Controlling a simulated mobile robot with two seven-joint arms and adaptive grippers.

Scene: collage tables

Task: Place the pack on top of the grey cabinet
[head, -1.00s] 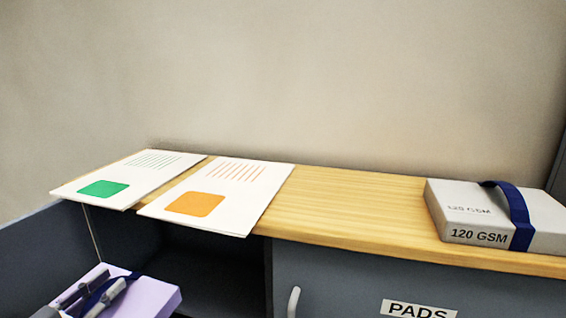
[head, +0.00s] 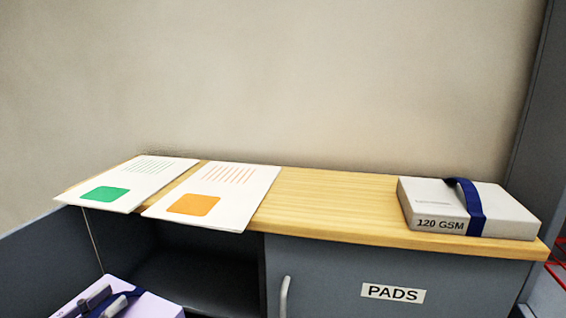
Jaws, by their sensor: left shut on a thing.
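A lilac pack (head: 152,306) with a dark blue band is at the lower left, partly cut off by the bottom edge. My left gripper (head: 108,302) is shut on the pack at its band. The grey cabinet (head: 335,270) has a wooden top (head: 320,205) and a door labelled PADS. The pack is in front of the cabinet's open left bay, lower than the top. My right gripper is not in view.
Two printed sheets, one with a green square (head: 105,194) and one with an orange square (head: 194,204), lie on the top's left part. A white 120 GSM pack (head: 420,210) with a blue band sits at the right end. The top between them is bare. A grey panel (head: 35,248) stands at the left.

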